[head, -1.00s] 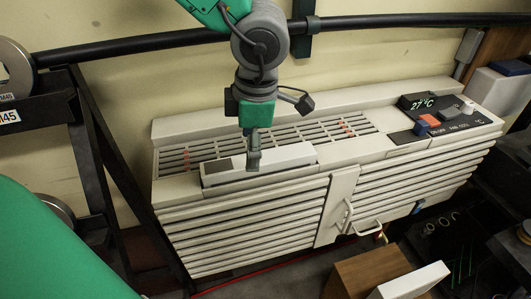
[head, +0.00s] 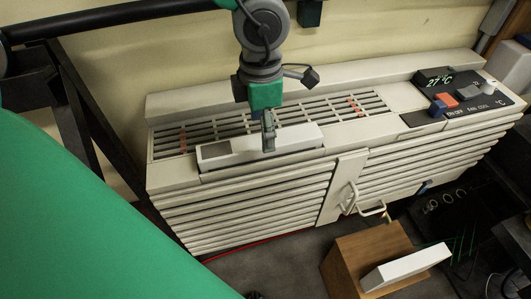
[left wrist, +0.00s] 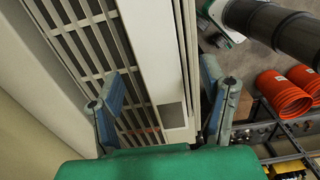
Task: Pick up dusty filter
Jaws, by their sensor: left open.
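A long, pale, box-shaped piece with a grey patch at one end, which appears to be the dusty filter (head: 290,138), lies along the top front of the white slatted unit. It also shows in the left wrist view (left wrist: 158,60). My left gripper (head: 268,146) points down over it, a little right of its middle. In the left wrist view my left gripper (left wrist: 162,105) is open, with one finger on each side of the pale piece. I cannot tell whether the fingers touch it. No dust can be made out. My right gripper is not in view.
The unit's top grille (head: 215,127) lies behind the pale piece. A control panel (head: 462,97) with a 27 °C display is at its right. A white block (head: 405,268) rests on a wooden box (head: 350,255) on the floor. Orange buckets (left wrist: 283,97) show in the left wrist view.

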